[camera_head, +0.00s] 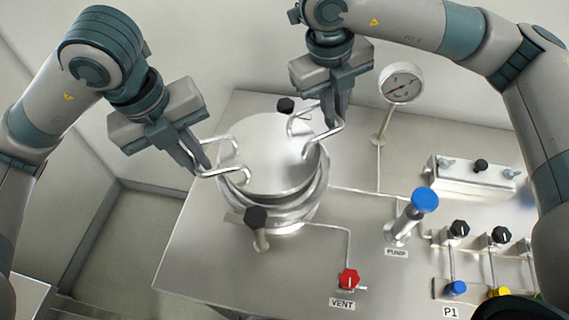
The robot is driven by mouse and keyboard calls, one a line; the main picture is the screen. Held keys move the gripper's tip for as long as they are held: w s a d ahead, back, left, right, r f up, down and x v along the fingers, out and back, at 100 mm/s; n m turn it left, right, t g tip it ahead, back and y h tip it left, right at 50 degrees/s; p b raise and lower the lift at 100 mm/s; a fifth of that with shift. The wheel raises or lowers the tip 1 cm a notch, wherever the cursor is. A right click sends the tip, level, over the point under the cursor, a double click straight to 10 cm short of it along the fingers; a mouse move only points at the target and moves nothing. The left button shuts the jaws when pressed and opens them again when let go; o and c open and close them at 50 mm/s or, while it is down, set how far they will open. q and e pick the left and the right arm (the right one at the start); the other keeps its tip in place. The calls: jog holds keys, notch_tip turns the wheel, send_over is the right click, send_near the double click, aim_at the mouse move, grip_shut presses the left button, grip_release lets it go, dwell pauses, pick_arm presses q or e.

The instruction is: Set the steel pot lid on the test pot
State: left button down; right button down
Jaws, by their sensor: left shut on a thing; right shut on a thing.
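The steel pot lid (268,152) is a round shiny plate with a bent-rod handle on each side. It is over the test pot (275,213), a round steel vessel on the bench. The lid looks a little off centre, toward the upper left; I cannot tell whether it touches the rim. My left gripper (199,166) is shut on the lid's left handle. My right gripper (329,118) is shut on the lid's right handle. Much of the pot's opening is hidden under the lid.
Black clamp knobs stand in front of the pot (257,218) and behind it (286,105). A pressure gauge (401,84) rises behind to the right. A blue-topped pump (424,200), a red vent valve (348,278) and several knobs fill the right. The steel bench (205,240) is bare at front left.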

pick_arm(q)
jog(key=shift+w+d, duration=0.1)
jog(key=shift+d, duration=0.15)
pick_arm(e)
jog(key=shift+s+d, duration=0.1)
jog(key=shift+d, duration=0.15)
pick_arm(q)
jog(key=shift+r, duration=0.15)
pick_arm(e)
jog(key=shift+r, duration=0.2)
pick_arm(q)
jog(key=shift+r+p, duration=0.45)
jog(key=shift+p, duration=0.1)
pick_arm(e)
jog(key=shift+r, duration=0.4)
pick_arm(q)
jog(key=shift+f+b, duration=0.3)
jog(key=shift+b, duration=0.05)
pick_arm(e)
jog(key=shift+f, duration=0.3)
